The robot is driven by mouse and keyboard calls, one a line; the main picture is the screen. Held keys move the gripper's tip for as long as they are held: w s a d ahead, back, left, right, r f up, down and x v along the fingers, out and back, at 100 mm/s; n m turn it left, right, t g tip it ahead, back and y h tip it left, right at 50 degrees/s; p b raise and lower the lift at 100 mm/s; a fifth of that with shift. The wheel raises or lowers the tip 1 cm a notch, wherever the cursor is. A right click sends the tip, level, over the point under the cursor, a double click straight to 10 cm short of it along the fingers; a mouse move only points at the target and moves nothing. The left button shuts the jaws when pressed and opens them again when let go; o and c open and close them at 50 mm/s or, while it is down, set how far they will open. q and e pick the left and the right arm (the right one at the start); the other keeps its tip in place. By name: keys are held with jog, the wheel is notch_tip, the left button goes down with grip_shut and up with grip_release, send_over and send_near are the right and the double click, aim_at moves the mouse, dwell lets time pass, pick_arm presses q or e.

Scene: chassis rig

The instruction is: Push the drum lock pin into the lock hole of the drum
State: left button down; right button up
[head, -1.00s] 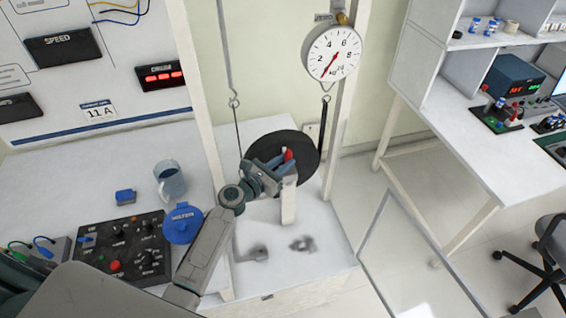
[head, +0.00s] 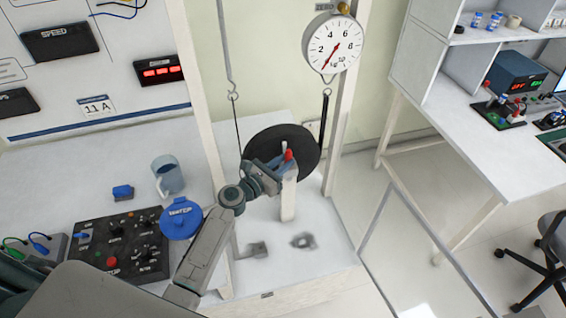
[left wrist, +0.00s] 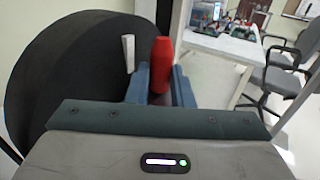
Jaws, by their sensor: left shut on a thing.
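The drum (head: 262,147) is a black disc between the white uprights of the frame; it also fills the left of the left wrist view (left wrist: 60,75). The drum lock pin has a red handle (head: 288,155), seen upright in the left wrist view (left wrist: 161,65). My left gripper (head: 279,166) is shut on the pin in front of the drum, near the top of a white post (head: 288,203). A small white piece (left wrist: 128,52) stands beside the pin. The lock hole and the pin's tip are hidden. My right gripper is not in view.
A round dial gauge (head: 344,34) hangs above the drum, with a dark cord (head: 324,123) below it. A clear panel (head: 410,245) is at the right.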

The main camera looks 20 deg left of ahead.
pick_arm(q)
jog(key=shift+f, duration=0.15)
jog(key=c, duration=1.2)
grip_release()
jog(key=shift+r, duration=0.5)
notch_tip(320, 180, up, 3)
jog(key=shift+r+p, duration=0.1)
jog(key=shift+p, duration=0.25)
jog(key=s+d, duration=0.1)
jog(key=s, duration=0.4)
jog(key=s+d+b, duration=0.1)
jog(key=s+d, duration=0.1)
jog(key=s, duration=0.3)
jog(key=s+d+r+b, duration=0.1)
jog(key=s, duration=0.4)
jog(key=shift+s+d, duration=0.15)
jog(key=shift+d, duration=0.25)
